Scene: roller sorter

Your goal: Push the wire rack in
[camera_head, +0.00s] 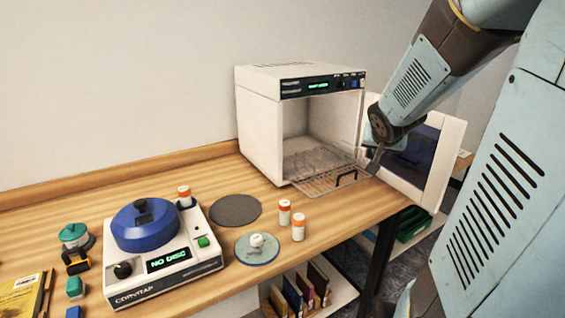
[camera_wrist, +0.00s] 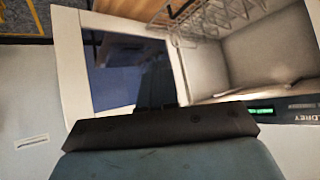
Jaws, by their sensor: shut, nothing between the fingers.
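The wire rack (camera_head: 318,182) sticks partly out of the white oven's (camera_head: 262,130) open front, over the wooden bench. A dark handle (camera_head: 347,178) is on its front edge. The oven's door (camera_head: 437,160) stands swung open to the right. My gripper (camera_head: 373,163) is shut and empty, between the rack's right side and the open door. I cannot tell whether it touches either. In the wrist view the rack (camera_wrist: 215,20) shows at the top, beyond my dark finger (camera_wrist: 153,75), with the door (camera_wrist: 75,70) to the left.
A blue-lidded machine (camera_head: 145,228) reading "NO DISC" stands at the left. Shelves with folders (camera_head: 305,288) are below the bench edge.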

